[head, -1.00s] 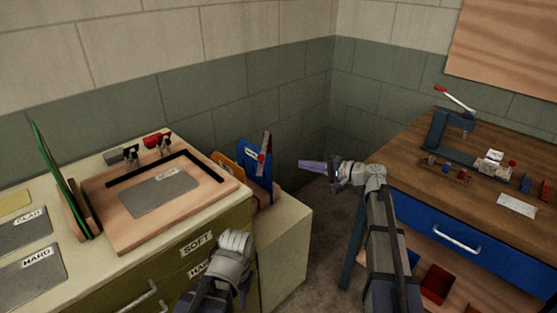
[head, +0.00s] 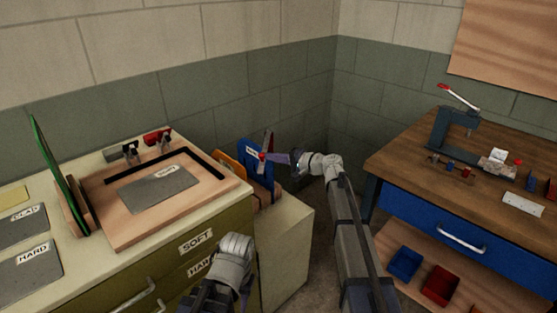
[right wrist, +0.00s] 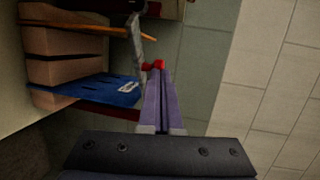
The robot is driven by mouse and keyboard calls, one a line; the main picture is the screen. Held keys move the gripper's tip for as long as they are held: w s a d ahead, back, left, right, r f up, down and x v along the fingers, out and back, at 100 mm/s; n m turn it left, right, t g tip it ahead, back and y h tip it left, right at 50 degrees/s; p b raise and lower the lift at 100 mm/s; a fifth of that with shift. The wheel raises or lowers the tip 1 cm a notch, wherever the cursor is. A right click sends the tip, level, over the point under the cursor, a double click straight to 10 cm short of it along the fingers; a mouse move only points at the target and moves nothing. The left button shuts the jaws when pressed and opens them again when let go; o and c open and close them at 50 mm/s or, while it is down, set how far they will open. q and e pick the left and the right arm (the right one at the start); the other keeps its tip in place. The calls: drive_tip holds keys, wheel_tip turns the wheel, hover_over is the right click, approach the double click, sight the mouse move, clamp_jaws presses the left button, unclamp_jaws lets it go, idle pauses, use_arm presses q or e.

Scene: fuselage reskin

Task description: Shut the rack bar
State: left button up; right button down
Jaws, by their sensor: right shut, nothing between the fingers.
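The rack (head: 277,192) stands on the low cabinet and holds upright blue (head: 253,170) and orange (head: 232,166) boards. The rack bar (head: 269,141) is a thin grey bar with a red knob (head: 262,156), standing raised beside the blue board. It also shows in the right wrist view (right wrist: 136,40). My right gripper (head: 268,157) is shut and empty, its purple fingertips at the red knob. In the right wrist view the tips (right wrist: 155,76) appear just below the knob; I cannot tell if they touch. My left gripper (head: 237,247) is low, before the drawers, its fingers hidden.
A wooden board with a grey sheet (head: 160,189) and a green panel (head: 58,175) are on the cabinet left of the rack. A workbench (head: 400,155) with a lever press (head: 452,130) stands at right. Open floor lies between.

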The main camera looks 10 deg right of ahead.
drive_tip(key=shift+a, duration=0.15)
drive_tip(key=w+a, duration=0.4)
drive_tip(key=a, duration=0.4)
drive_tip(key=w+a, duration=0.3)
drive_tip(key=a, duration=0.6)
drive_tip(key=shift+w+a, duration=0.2)
drive_tip(key=shift+w, duration=0.15)
drive_tip(key=shift+d, duration=0.1)
